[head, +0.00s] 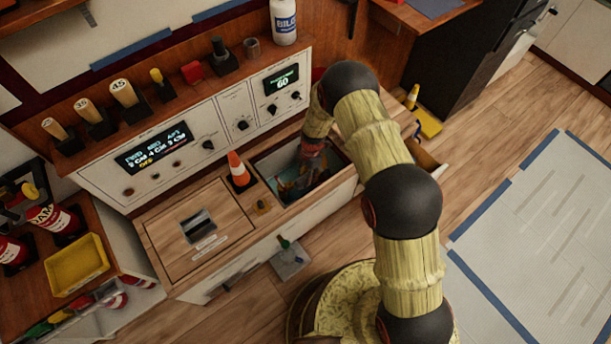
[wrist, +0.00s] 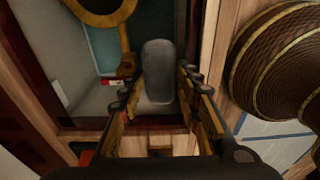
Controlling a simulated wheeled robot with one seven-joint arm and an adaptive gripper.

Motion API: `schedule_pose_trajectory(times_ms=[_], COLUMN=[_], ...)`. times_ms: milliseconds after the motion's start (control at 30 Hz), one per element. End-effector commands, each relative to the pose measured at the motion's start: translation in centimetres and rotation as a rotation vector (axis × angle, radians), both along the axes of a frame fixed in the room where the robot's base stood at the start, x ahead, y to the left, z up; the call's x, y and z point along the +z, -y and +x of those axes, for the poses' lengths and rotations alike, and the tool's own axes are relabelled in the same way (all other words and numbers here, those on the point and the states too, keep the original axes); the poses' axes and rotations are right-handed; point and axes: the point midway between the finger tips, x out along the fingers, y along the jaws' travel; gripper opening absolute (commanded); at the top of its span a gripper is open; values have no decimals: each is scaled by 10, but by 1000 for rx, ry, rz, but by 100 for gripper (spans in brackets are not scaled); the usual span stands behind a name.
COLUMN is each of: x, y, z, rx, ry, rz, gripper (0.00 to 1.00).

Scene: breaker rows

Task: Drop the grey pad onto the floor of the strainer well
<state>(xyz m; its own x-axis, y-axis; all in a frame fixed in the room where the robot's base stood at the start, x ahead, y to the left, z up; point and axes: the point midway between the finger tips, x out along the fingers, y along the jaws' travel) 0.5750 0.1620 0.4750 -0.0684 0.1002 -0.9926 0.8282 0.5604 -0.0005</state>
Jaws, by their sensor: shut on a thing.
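The grey pad (wrist: 158,62), rounded and upright in the wrist view, is between the two fingers of my gripper (wrist: 160,95), which is shut on it. In the head view my gripper (head: 300,184) reaches down into the open well (head: 264,165) in the counter. The well's pale blue-grey inside (wrist: 106,52) shows behind and to the left of the pad in the wrist view. The pad cannot be made out in the head view. I cannot tell how far it is above the well floor.
A yellow ring-shaped part (wrist: 104,12) shows in the well beside the pad. An orange cone (head: 238,170) stands at the well's left rim, beside a closed wooden lid (head: 170,245). The control panel (head: 225,110) rises behind. Open floor (head: 335,230) lies in front.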

Motion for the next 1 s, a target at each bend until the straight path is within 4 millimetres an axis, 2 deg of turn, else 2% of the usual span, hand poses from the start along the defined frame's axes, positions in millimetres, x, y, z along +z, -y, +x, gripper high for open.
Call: schedule_pose_trajectory(times_ms=[100,133,500,833,1000], x=[1,1,0,2,21], y=[0,0,0,0,2], z=[0,0,0,0,3], rx=[0,0,0,0,0], ry=[0,0,0,0,3], rz=[0,0,0,0,1], gripper=[8,34,55,55,55])
